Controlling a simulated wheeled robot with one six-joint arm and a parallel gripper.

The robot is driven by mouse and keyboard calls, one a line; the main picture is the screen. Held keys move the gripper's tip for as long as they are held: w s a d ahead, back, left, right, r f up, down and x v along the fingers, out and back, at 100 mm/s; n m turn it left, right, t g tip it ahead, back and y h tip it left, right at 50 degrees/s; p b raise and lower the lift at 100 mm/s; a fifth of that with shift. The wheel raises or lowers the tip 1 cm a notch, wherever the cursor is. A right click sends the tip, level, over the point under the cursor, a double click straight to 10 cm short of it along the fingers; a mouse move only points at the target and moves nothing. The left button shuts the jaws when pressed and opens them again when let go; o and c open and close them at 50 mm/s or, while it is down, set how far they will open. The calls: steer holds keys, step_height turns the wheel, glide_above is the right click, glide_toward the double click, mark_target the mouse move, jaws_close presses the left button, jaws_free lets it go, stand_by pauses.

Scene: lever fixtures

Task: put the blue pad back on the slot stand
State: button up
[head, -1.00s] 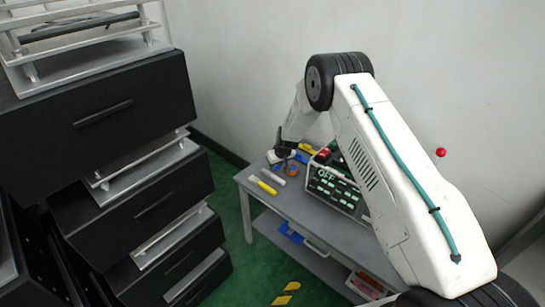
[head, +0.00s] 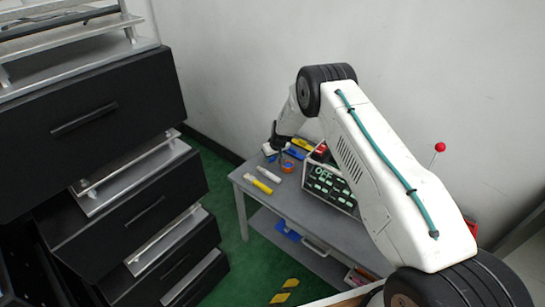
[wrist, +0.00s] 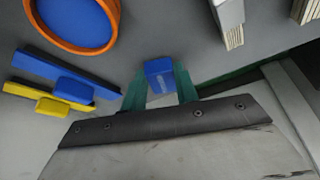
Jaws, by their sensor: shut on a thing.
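My gripper (wrist: 160,88) has green fingers, shut on a small blue block that looks like the blue pad (wrist: 159,70). In the head view my gripper (head: 280,146) is at the table's far left part, beside the wall; the pad is too small to make out there. In the wrist view, a blue bar with a raised blue block (wrist: 75,88) lies left of my gripper, apart from it. A yellow bar with a raised yellow block (wrist: 50,105) lies alongside. I cannot tell which thing is the slot stand.
An orange ring with a blue inside (wrist: 75,22) is near my gripper. A yellow marker-like thing (head: 258,185) and white pieces lie on the grey table (head: 300,207). Black drawers (head: 110,125) fill the left.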

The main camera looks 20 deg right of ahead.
steer(key=shift+f, duration=0.1)
steer(key=shift+f, duration=0.15)
steer(key=o, duration=0.9)
